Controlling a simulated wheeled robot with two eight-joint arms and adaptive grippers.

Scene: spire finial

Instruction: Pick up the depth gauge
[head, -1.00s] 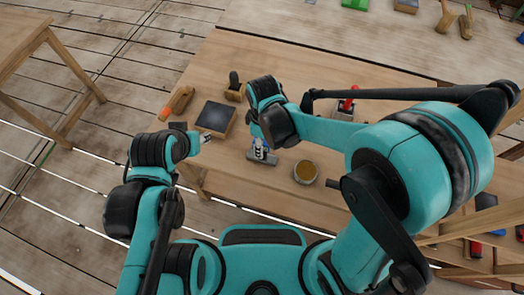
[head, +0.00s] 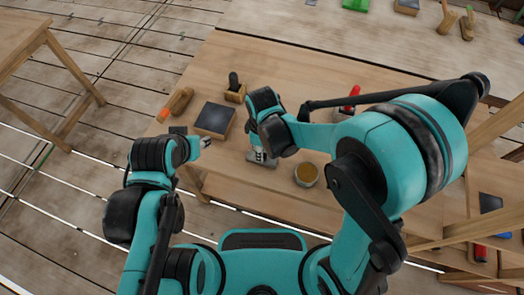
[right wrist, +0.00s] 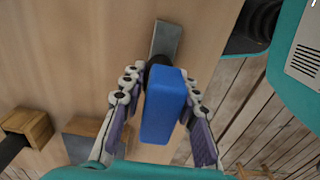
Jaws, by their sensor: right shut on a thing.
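The depth gauge shows in the right wrist view as a blue block (right wrist: 163,112) with a dark collar and a flat grey metal plate (right wrist: 166,40) beyond it. In the head view only its grey base (head: 270,160) shows, on the table near the front edge; my gripper hides the rest. My right gripper (head: 258,155) is down at the gauge. In the right wrist view its fingers (right wrist: 158,88) are shut on the blue block, one on each side. My left gripper (head: 206,143) is over the table's front left edge, away from the gauge, too small to tell open or shut.
A round tin (head: 306,175) stands just right of the gauge. A dark-topped wooden block (head: 214,119), a wooden tool with a dark knob (head: 235,90) and an orange-tipped wooden tool (head: 177,103) lie to the left. A red-handled item (head: 349,100) is behind.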

